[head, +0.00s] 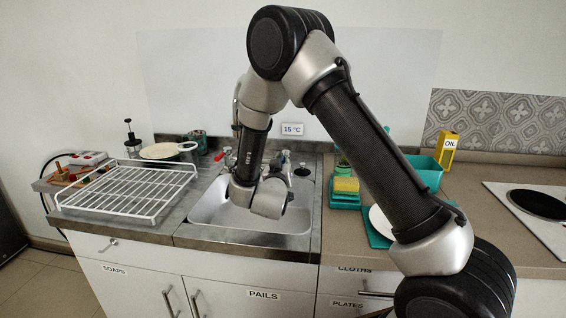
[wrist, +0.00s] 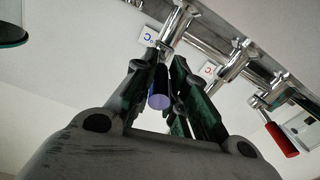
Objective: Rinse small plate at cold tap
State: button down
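A white plate (head: 381,222) lies on a teal mat right of the sink, partly hidden by my arm. I cannot tell whether it is the small plate. In the wrist view, the fingers of my gripper (wrist: 165,70) stand either side of a blue-ended tap handle (wrist: 159,100), which points toward the camera. I cannot tell whether they press on it. The cold tap (wrist: 178,28) is chrome on the wall. In the head view, my wrist hangs over the sink (head: 210,215) and hides my fingers and part of the taps.
A red tap lever (wrist: 281,139) sits to the right in the wrist view. An empty white wire rack (head: 125,188) stands left of the sink, with a pale pan (head: 160,151) behind it. Teal items, a yellow sponge (head: 346,184) and a yellow oil carton (head: 446,150) are on the right.

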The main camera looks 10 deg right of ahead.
jog(key=n+y, duration=0.1)
jog(key=d+y, duration=0.1)
jog(key=n+t+y, duration=0.1)
jog(key=y, duration=0.1)
jog(key=shift+s+d+n, duration=0.25)
jog(key=shift+d+n, duration=0.05)
jog(key=shift+d, duration=0.05)
jog(key=shift+r, duration=0.1)
jog(key=c, duration=1.4)
grip_release()
jog(key=s, duration=0.5)
jog(key=s+a, duration=0.1)
jog(key=s, duration=0.1)
jog(key=shift+s, duration=0.2)
